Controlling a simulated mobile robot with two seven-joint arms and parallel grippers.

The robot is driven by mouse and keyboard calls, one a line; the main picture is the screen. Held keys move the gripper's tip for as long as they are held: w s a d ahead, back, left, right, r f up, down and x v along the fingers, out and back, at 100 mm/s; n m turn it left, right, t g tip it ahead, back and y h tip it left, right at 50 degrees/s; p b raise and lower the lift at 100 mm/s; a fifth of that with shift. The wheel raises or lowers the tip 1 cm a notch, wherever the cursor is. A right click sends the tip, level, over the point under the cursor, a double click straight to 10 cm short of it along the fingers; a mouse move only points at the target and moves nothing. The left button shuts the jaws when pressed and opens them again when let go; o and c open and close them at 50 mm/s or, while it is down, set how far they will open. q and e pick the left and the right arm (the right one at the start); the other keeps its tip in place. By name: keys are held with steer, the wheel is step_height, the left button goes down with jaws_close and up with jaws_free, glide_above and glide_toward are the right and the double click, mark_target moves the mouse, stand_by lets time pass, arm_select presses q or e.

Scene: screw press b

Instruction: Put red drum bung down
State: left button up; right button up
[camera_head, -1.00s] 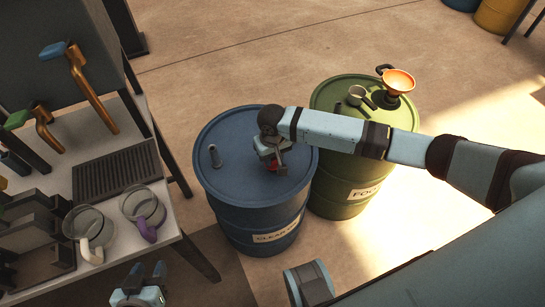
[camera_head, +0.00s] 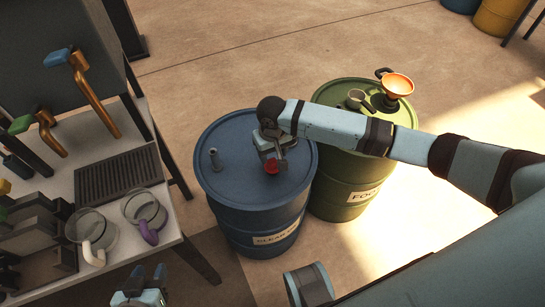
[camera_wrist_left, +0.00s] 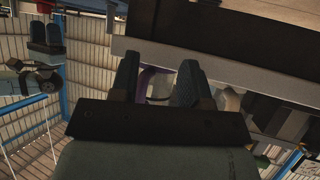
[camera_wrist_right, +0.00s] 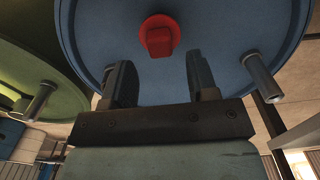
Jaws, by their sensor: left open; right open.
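The red drum bung (camera_head: 272,167) sits on the top of the blue drum (camera_head: 235,180), near its right side. In the right wrist view the red bung (camera_wrist_right: 159,36) stands on the blue lid, ahead of and between my finger tips, clear of both. My right gripper (camera_head: 275,150) is open and empty just above and behind the bung. In the right wrist view its two fingers (camera_wrist_right: 160,85) are spread apart. My left gripper (camera_head: 146,280) is open and empty, low at the left by the table's front edge; its fingers (camera_wrist_left: 157,80) are apart in the left wrist view.
A short pipe (camera_head: 215,158) stands on the blue lid. The table (camera_head: 165,222) at left holds two glass mugs (camera_head: 145,210), a dark grate (camera_head: 118,180) and levers.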

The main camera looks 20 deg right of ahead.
mark_target(272, 161)
step_height(272, 161, up, 8)
steer(key=p, duration=0.1)
steer(key=s+a+f+n+t+y, duration=0.2)
steer(key=s+a+f+t+y, duration=0.4)
steer(key=s+a, duration=0.4)
steer(key=s+d+f+t+h, duration=0.1)
steer(key=s+d+t+h, duration=0.1)
steer(key=s+d+t, duration=0.3)
steer(key=s+d, duration=0.3)
steer(key=s, duration=0.2)
steer(key=shift+s+d+f, duration=0.15)
steer(key=shift+s+f, duration=0.05)
steer(key=shift+s, duration=0.05)
